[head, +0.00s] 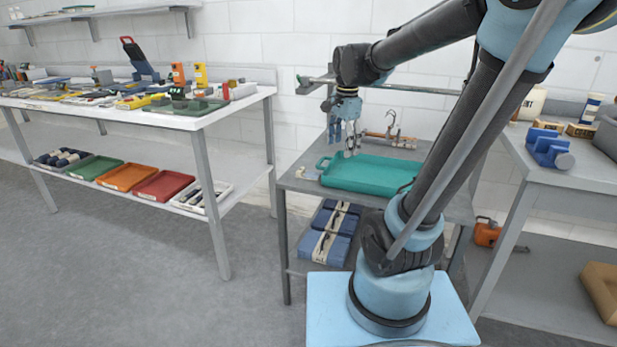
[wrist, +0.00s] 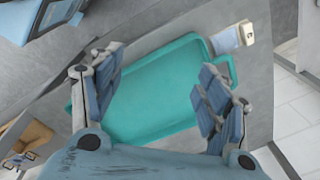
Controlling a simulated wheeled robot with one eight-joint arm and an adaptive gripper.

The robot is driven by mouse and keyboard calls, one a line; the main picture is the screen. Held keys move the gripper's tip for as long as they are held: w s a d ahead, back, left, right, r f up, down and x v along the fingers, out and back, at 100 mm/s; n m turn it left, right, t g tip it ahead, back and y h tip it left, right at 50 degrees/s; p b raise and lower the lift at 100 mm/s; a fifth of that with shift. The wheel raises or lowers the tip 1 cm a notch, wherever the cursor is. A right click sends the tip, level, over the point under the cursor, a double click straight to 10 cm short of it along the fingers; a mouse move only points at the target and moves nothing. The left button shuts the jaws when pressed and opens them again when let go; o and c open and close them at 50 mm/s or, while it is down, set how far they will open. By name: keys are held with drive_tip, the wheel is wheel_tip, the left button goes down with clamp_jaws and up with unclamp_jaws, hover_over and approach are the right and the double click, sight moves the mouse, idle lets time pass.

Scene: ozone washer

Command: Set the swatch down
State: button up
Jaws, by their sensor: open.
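My gripper (head: 350,138) is open and hangs over the left part of a teal tray (head: 372,176) on a grey table. In the wrist view, my gripper (wrist: 158,72) has its fingers wide apart, with only the bare floor of the tray (wrist: 160,95) showing between them. A small pale blue square piece (wrist: 227,41), possibly the swatch, lies beside the tray's upper right corner. It is next to a small cream block (wrist: 247,33) with a dark mark. No swatch shows between the fingers.
A metal hook-like fitting (head: 392,125) stands behind the tray. Blue bundles (head: 335,220) lie on the table's lower shelf. A white workbench (head: 150,112) crowded with tools stands left. A right-hand bench holds a blue part (head: 548,150). The tray floor looks empty.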

drive_tip(key=w+a+r+m, duration=0.2)
drive_tip(key=w+a+m, duration=0.35)
drive_tip(key=w, duration=0.25)
drive_tip(key=m+g, duration=0.1)
drive_tip(key=m, duration=0.3)
hover_over(302, 169)
drive_tip(key=f, duration=0.1)
wheel_tip(302, 169, down, 12)
drive_tip(key=shift+a+r, duration=0.1)
drive_tip(key=shift+r, duration=0.1)
drive_tip(key=shift+s+f, duration=0.2)
drive_tip(key=shift+f, duration=2.65)
drive_tip(key=c, duration=1.1)
drive_tip(key=shift+r, duration=0.1)
drive_tip(key=shift+c, duration=0.2)
